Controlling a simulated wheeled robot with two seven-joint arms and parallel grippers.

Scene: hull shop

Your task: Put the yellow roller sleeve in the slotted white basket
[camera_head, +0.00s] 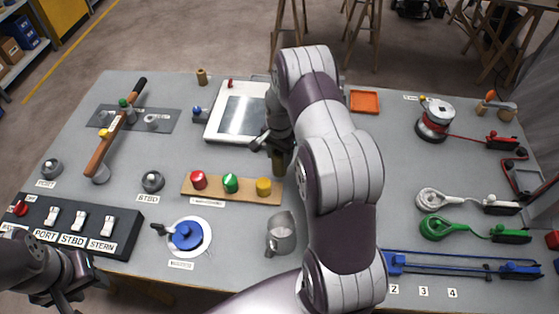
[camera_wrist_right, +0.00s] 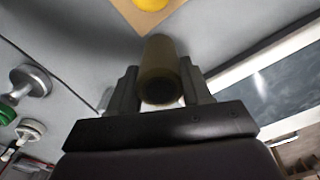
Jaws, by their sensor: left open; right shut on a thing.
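The yellow roller sleeve (camera_wrist_right: 160,65) shows as a dull olive-yellow hollow cylinder between the fingers of my right gripper (camera_wrist_right: 160,85), its open end facing the wrist camera. In the head view my right gripper (camera_head: 279,145) holds the sleeve (camera_head: 279,163) upright just behind the yellow button of the wooden strip. Whether its lower end touches the table I cannot tell. My left gripper (camera_head: 68,296) is open and empty at the lower left, by the switch panel. I cannot make out a slotted white basket; my right arm hides part of the table.
A wooden strip (camera_head: 213,190) with red, green and yellow buttons lies in front of the sleeve. A white-framed panel (camera_head: 213,123) lies behind left. A metal cup (camera_head: 281,235) stands nearer. A blue crank (camera_head: 187,235), a lever and switch panel (camera_head: 70,222) are at left; reels and cords at right.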

